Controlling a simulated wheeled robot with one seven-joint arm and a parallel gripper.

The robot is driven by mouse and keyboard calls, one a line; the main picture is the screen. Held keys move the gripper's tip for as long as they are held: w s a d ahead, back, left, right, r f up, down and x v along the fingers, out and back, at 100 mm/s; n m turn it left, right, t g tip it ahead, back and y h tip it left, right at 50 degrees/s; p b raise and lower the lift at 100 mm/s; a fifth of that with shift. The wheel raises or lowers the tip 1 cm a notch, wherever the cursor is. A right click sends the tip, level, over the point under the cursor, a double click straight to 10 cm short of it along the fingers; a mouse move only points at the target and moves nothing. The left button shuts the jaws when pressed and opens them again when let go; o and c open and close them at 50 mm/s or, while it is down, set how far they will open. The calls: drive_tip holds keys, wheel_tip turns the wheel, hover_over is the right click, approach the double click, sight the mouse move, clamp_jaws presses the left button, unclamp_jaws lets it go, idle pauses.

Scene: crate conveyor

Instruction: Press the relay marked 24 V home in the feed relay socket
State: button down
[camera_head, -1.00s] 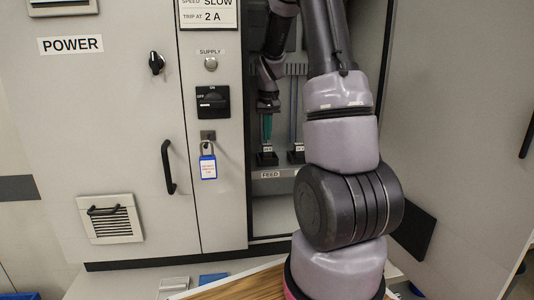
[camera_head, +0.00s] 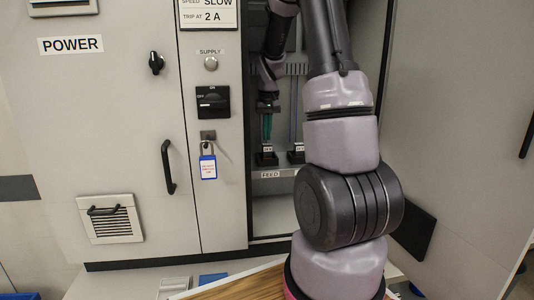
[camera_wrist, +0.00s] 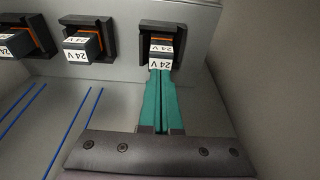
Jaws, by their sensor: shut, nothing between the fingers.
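In the wrist view, a relay marked 24 V (camera_wrist: 161,61) sits in a black socket (camera_wrist: 146,41) at the upper middle. An orange strip shows between relay and socket. I cannot tell how deep the relay sits. My gripper (camera_wrist: 162,73) is shut, its teal fingertips together at the relay's labelled front face, touching it or very close. In the head view, my gripper (camera_head: 266,139) points down above the left socket (camera_head: 266,159), over the FEED label (camera_head: 270,174). The relay there is small and partly hidden by the fingers.
Two more 24 V relays, a middle one (camera_wrist: 83,46) and a left one (camera_wrist: 15,45), sit in sockets beside it in the wrist view. Blue wires (camera_wrist: 70,135) run alongside. The cabinet's open door (camera_head: 455,130) stands right; a padlock tag (camera_head: 208,167) hangs left.

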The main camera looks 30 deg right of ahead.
sight(267, 145)
drive_tip(key=shift+f, duration=1)
idle(0.5)
drive_tip(key=shift+r, duration=3.05)
